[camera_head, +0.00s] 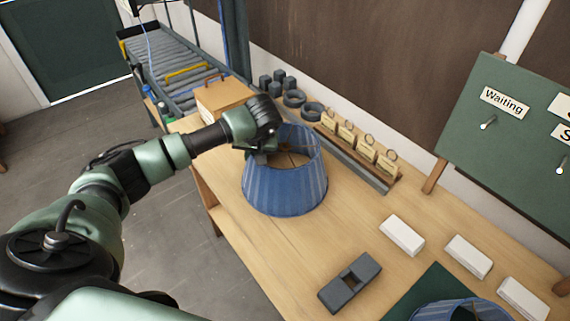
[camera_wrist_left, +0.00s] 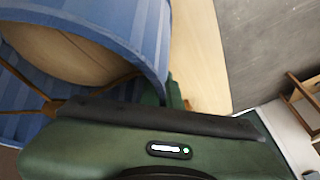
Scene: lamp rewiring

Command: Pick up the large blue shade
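The large blue shade (camera_head: 285,190) appears upright on the wooden table, wide end down, with its open top facing up. My left gripper (camera_head: 262,150) is at the left part of its top rim, and its fingertips are partly hidden there. In the left wrist view, the shade (camera_wrist_left: 120,22) fills the upper left, with thin spokes inside. Green finger parts of my left gripper (camera_wrist_left: 165,94) show on either side of the rim's end. The gap between them is too hidden to tell if they grip the wall. My right gripper is not in view.
Another blue shade (camera_head: 460,312) stands partly cut off on a green mat (camera_head: 428,288). A dark grey block (camera_head: 350,283) and white boxes (camera_head: 402,235) lie to the right. A tagged rack (camera_head: 375,180) stands close behind the large shade, and a wooden box (camera_head: 222,98) stands behind my arm.

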